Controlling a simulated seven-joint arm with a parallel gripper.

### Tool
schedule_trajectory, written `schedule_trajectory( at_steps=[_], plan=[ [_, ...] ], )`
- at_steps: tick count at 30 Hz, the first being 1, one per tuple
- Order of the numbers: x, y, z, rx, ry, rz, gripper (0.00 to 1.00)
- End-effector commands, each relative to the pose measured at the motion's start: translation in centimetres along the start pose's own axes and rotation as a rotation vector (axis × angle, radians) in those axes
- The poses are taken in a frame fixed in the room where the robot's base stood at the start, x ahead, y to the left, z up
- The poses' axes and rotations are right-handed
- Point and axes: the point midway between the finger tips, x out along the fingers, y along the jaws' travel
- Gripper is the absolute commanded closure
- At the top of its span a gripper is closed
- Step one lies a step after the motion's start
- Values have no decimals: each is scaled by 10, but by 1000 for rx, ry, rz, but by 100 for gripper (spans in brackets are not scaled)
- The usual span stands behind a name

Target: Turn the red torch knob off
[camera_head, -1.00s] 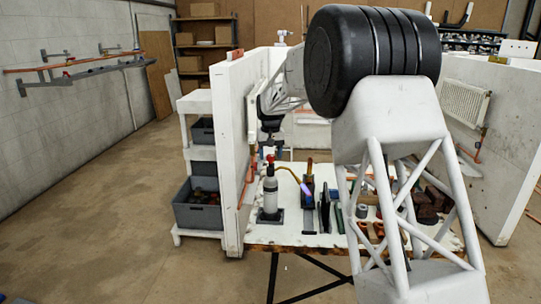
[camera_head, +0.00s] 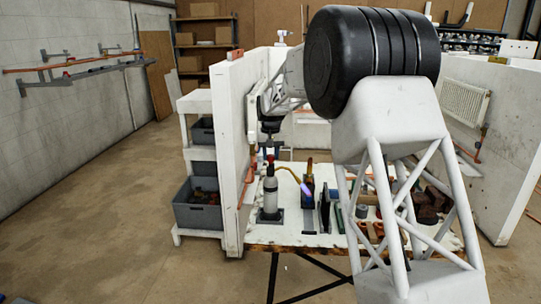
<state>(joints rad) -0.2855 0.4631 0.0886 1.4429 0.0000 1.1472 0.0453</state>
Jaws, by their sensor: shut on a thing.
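The red torch knob (camera_head: 270,158) is a small red spot on top of a pale grey gas bottle (camera_head: 270,192), which stands upright on the white bench (camera_head: 290,239). My gripper (camera_head: 269,150) points down from above and is shut on the knob; its fingertips are small and partly blend with the knob. A yellow hose (camera_head: 288,172) runs from the bottle top to the torch (camera_head: 309,172), which stands upright with a brown upper end. A bluish-violet glow (camera_head: 306,189) shows at the torch. The knob's turn angle is too small to read.
Dark upright plates (camera_head: 324,211) and several copper-coloured fittings lie to the right. My arm hides part of the bench's right side. Grey bins (camera_head: 197,209) sit on a shelf at left.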

Motion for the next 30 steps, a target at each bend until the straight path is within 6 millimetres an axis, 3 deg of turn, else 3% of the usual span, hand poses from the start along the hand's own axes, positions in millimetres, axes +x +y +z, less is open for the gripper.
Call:
schedule_trajectory(
  at_steps=[11, 30],
  plan=[
    [-1, 0, 0, 175, 1, 0, 90],
    [-1, 0, 0, 756, 1, 0, 90]
  ],
)
